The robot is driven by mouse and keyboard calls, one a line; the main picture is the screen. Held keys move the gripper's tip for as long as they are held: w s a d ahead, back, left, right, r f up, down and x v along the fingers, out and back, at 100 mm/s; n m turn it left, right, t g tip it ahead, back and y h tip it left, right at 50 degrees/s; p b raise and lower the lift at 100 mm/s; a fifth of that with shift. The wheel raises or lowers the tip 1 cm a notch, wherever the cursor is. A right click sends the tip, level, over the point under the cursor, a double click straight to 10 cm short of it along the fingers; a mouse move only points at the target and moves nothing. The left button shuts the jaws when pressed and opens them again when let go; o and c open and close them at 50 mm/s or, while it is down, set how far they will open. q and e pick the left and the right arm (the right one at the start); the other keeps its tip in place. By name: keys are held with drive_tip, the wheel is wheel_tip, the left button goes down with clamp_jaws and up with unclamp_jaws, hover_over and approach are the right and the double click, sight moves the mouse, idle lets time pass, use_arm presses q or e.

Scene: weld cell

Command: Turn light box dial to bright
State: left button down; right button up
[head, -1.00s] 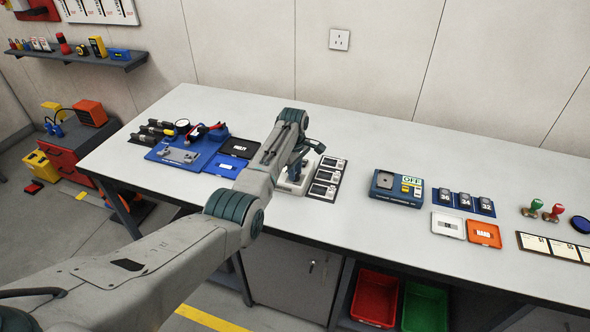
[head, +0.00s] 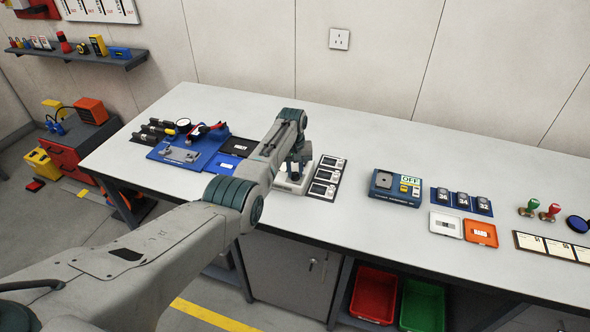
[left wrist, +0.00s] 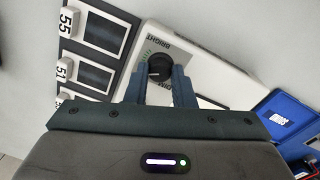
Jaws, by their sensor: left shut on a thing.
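The light box is a white box. In the head view its base (head: 291,187) shows under my left arm. In the left wrist view its panel (left wrist: 210,62) carries the words BRIGHT and DIM and green marks beside a black dial (left wrist: 158,66). My left gripper (left wrist: 159,76) is shut on the dial, with one finger on each side of it. A pale mark shows on the dial, but I cannot tell exactly where it points. In the head view my arm hides the dial and fingertips. My right gripper is not in view.
A dark rack with white numbered tags (head: 327,178) stands close beside the light box. A blue tray (head: 222,165) is on the other side. A blue device reading OFF (head: 398,188) sits farther right. The bench between rack and device is clear.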

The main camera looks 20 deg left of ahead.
sight(294, 173)
use_arm(q)
drive_tip(key=m, duration=0.4)
drive_tip(key=shift+w+r+m, duration=0.1)
drive_tip(key=shift+m, duration=1.7)
drive_tip(key=c, duration=1.2)
unclamp_jaws()
drive_tip(key=shift+c, duration=0.2)
wheel_tip(294, 173, up, 11)
drive_tip(key=b, duration=0.2)
drive_tip(key=shift+a, duration=0.2)
